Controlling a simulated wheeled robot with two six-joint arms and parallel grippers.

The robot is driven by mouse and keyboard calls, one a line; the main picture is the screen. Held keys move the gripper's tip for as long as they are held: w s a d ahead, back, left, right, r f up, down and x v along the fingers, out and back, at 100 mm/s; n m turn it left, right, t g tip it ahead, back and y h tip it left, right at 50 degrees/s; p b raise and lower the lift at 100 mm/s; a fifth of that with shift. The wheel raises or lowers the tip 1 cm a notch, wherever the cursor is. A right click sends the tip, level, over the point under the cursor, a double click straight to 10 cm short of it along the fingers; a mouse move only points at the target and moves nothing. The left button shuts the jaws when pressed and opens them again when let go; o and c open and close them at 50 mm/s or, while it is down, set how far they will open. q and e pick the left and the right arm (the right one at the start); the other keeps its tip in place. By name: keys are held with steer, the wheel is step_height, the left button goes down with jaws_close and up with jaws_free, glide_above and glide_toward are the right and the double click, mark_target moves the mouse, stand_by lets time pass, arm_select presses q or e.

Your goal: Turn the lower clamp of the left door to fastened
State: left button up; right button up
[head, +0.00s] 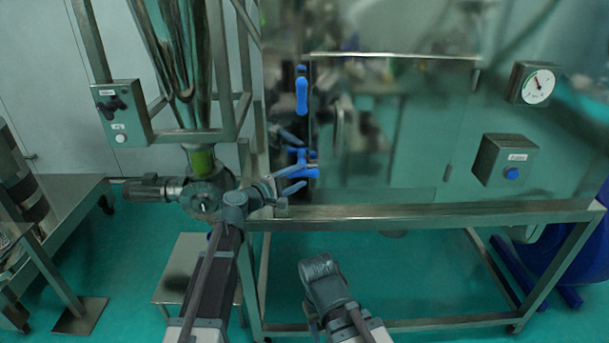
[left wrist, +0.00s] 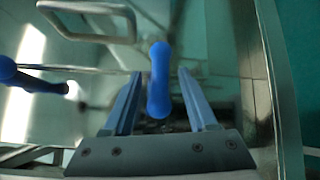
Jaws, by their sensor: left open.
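The lower clamp (head: 312,172) of the left door has a bright blue handle and sits at the left edge of the shiny door (head: 390,150). My left gripper (head: 297,180) reaches it from the left, its fingers open. In the left wrist view, a blue handle (left wrist: 158,80) stands between the two open fingers, with gaps showing on both sides. It looks like the lower clamp's handle; contact is not visible. The upper clamp (head: 301,95) has its blue handle hanging vertically. My right arm is low in the middle, but its gripper cannot be made out.
A metal frame rail (head: 420,212) runs below the door. A door handle (head: 339,128) is right of the clamps and also shows in the left wrist view (left wrist: 95,8). A gauge box (head: 530,84) and button box (head: 503,160) are at right. A steel hopper (head: 185,60) stands left.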

mark_target(301, 175)
arm_select(q)
steer(key=shift+x, duration=1.55)
